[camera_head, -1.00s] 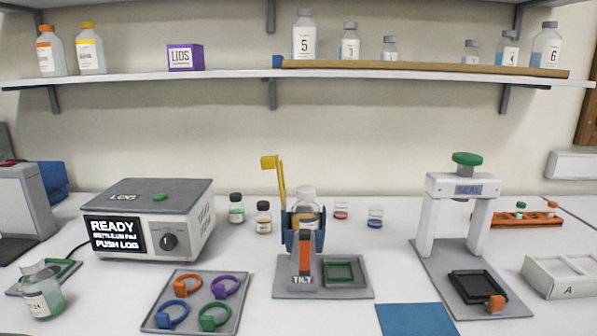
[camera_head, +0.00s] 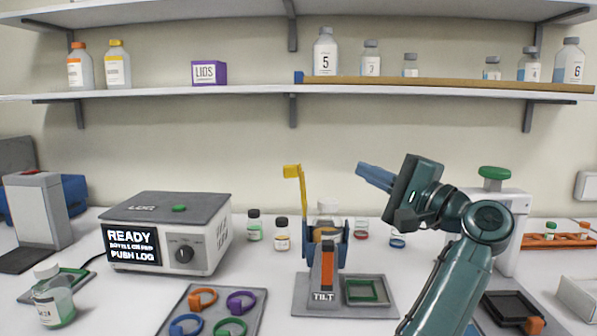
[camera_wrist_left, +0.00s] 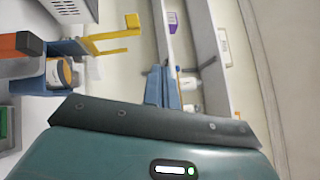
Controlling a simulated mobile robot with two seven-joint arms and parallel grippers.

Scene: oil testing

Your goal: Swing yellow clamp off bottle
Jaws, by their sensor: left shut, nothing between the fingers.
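The yellow clamp (camera_head: 303,195) stands upright at the left of the tilt stand's blue holder (camera_head: 343,232), its bent tip pointing left. The clear bottle (camera_head: 327,211) sits in that holder with the clamp beside it, not across its top. In the left wrist view the clamp (camera_wrist_left: 112,36) shows at upper left, with part of the bottle (camera_wrist_left: 62,74) below it. My left gripper (camera_head: 361,169) is in the air to the right of the clamp, apart from it, with its blue fingers together and empty. They also show in the left wrist view (camera_wrist_left: 160,84). My right gripper is not in view.
The tilt stand has a grey base (camera_head: 300,303) with a green square frame (camera_head: 365,291). The logger box (camera_head: 165,232) and a ring tray (camera_head: 250,322) are left. The white seal press (camera_head: 510,235) is partly behind my arm. A shelf (camera_head: 200,96) runs above.

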